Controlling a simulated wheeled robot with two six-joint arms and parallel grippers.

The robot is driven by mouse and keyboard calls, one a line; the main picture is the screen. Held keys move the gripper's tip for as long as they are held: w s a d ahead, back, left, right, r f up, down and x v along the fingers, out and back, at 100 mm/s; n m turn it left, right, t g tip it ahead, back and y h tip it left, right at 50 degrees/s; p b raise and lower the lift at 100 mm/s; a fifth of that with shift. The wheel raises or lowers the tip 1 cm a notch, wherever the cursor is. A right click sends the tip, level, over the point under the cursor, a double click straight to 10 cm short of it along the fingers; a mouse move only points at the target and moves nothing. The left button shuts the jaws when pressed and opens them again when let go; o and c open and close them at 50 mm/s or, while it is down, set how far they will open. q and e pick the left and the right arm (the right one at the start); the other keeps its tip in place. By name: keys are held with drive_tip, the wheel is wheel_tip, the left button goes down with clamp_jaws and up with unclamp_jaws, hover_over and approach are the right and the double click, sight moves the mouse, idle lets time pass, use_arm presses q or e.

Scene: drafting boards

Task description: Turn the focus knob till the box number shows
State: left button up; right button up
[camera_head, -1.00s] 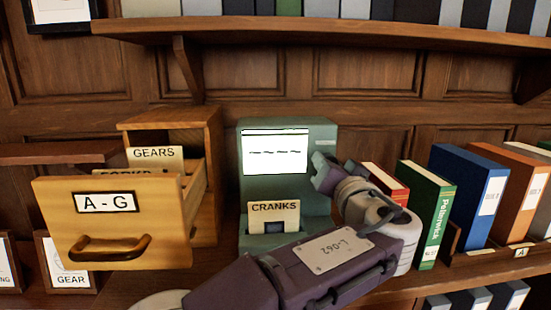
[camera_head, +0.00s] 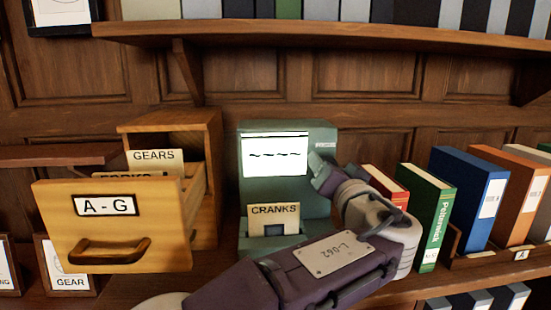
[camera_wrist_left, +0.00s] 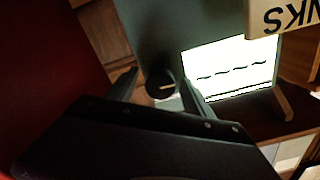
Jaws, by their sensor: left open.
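A green reader (camera_head: 285,190) stands on the shelf, with a lit white screen (camera_head: 276,152) showing a row of wavy dark marks; no legible number shows. The screen also appears in the wrist view (camera_wrist_left: 230,68). A card marked CRANKS (camera_head: 273,219) sits in the reader's front below the screen. In the wrist view, a dark round knob (camera_wrist_left: 160,85) with a pale line lies between the two fingers of my left gripper (camera_wrist_left: 158,92), which is open around it. In the head view, my left gripper (camera_head: 322,170) is at the reader's right side, and the knob is hidden. My right gripper is not in view.
An open wooden drawer (camera_head: 65,235) marked A-G juts out to the left, with a GEARS card (camera_head: 155,160) in it. Upright binders, including a green one (camera_head: 428,215) and a blue one (camera_head: 470,195), stand right of my arm. A shelf (camera_head: 330,33) runs above.

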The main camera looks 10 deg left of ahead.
use_arm(q)
drive_tip(key=m+p, duration=0.2)
drive_tip(key=m, duration=0.2)
drive_tip(key=m+p, duration=0.2)
drive_tip(key=m, duration=0.3)
drive_tip(key=r+m+p, duration=0.1)
drive_tip(key=m+p, duration=0.2)
drive_tip(key=m, duration=0.1)
drive_tip(key=shift+f+m, duration=0.3)
drive_tip(key=shift+m, duration=0.5)
drive_tip(key=shift+f, duration=0.15)
clamp_jaws()
